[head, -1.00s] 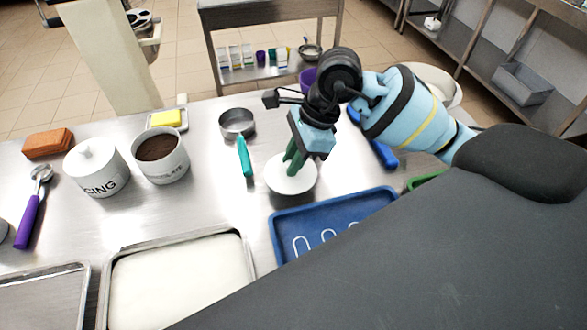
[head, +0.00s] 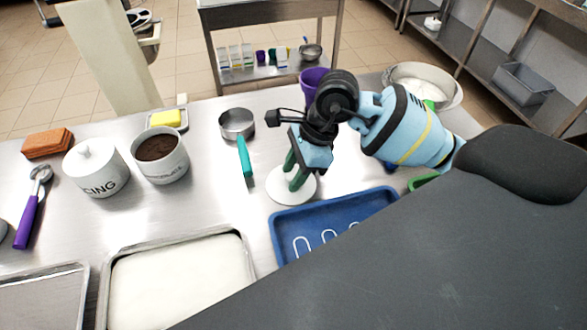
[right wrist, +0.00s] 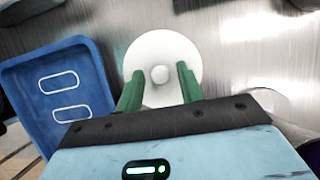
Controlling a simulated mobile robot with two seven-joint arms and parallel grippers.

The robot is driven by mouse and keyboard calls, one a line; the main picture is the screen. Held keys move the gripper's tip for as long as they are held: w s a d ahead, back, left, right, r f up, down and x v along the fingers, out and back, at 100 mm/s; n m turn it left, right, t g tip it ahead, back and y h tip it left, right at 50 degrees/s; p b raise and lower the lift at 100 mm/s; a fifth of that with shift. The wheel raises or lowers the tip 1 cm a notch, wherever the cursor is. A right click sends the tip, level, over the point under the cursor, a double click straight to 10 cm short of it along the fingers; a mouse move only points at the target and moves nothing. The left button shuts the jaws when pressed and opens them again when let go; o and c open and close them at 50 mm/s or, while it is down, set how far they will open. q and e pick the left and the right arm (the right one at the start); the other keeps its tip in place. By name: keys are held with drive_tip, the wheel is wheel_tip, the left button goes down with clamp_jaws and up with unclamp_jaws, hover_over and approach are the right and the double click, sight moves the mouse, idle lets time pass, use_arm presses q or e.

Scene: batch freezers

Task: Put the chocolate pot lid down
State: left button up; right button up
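The white round lid (head: 278,196) lies flat on the steel table, just behind the blue tray. My right gripper (head: 294,178) is over it with its green fingers parted. In the right wrist view the lid (right wrist: 160,48) shows its round knob between the fingertips of the gripper (right wrist: 159,74), with a gap on each side. The chocolate pot (head: 163,172) stands without a lid at the left and is full of dark brown powder. My left gripper is not in view.
The blue tray (head: 283,226) with white outlines is close in front of the lid. A steel measuring cup (head: 237,124) with a teal handle lies to its left. The icing pot (head: 97,170) stands beside the chocolate pot. A large round pan (head: 455,98) is at the back right.

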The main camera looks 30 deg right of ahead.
drive_tip(key=shift+r, duration=0.4)
drive_tip(key=v, duration=1.1)
drive_tip(key=shift+d+r, duration=0.15)
drive_tip(key=shift+r, duration=0.15)
